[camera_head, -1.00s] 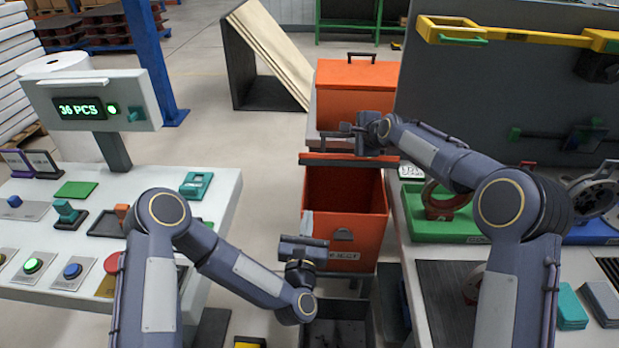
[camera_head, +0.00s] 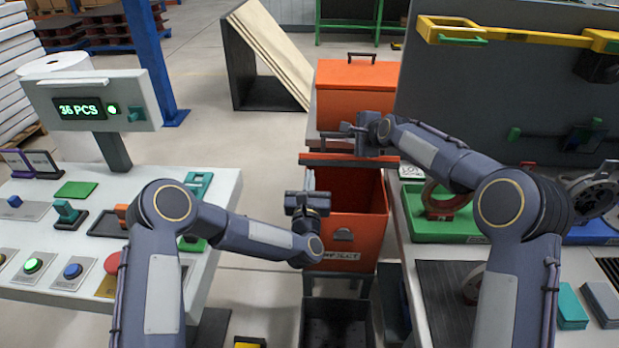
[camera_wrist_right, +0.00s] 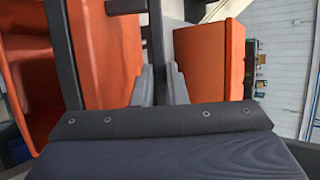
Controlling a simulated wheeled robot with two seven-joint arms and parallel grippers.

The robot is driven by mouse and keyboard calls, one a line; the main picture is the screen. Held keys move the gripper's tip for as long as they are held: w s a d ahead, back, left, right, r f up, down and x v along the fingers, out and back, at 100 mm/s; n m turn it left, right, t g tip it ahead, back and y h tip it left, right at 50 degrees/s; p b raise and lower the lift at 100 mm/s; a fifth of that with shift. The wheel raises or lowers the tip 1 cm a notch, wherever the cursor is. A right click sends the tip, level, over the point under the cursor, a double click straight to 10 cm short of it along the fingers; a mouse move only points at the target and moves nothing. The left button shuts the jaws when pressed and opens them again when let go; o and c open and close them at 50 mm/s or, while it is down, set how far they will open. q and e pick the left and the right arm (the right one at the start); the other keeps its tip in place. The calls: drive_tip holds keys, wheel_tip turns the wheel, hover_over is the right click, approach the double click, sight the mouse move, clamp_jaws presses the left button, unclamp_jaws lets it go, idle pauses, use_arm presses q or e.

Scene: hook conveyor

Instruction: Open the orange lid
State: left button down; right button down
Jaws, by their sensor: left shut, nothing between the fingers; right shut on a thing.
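The orange bin (camera_head: 370,228) stands in the middle of the head view. Its front carries a label, and I can see into its open top. The orange lid (camera_wrist_right: 105,60) appears as a flat panel in the right wrist view, with a dark bar handle (camera_wrist_right: 155,35) along it. In the head view only the lid's dark-edged front strip shows clearly. My right gripper (camera_head: 352,131) is shut on the handle above the bin's back; its fingers show in the wrist view (camera_wrist_right: 160,85). My left gripper (camera_head: 307,205) is shut and empty at the bin's left front.
A second orange box (camera_head: 355,88) with a handle on top stands behind. A white control desk (camera_head: 225,215) is on the left, and a workbench with a green tray (camera_head: 450,228) on the right. A dark open crate (camera_head: 337,315) lies below the bin.

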use_arm(q)
drive_tip(key=shift+w+r, duration=0.15)
drive_tip(key=shift+r, duration=0.05)
drive_tip(key=shift+w+a+r+g, duration=0.15)
drive_tip(key=shift+w+r, duration=0.15)
drive_tip(key=shift+r, duration=0.2)
drive_tip(key=shift+w+a+r+g, duration=0.15)
drive_tip(key=shift+w+r, duration=0.1)
drive_tip(key=shift+r, duration=0.2)
use_arm(e)
drive_tip(key=shift+a+f, duration=0.15)
drive_tip(key=shift+f, duration=0.1)
use_arm(q)
drive_tip(key=shift+d+r, duration=0.1)
drive_tip(key=shift+d, duration=0.15)
use_arm(e)
drive_tip(key=c, duration=1.4)
unclamp_jaws()
drive_tip(key=shift+c, duration=0.2)
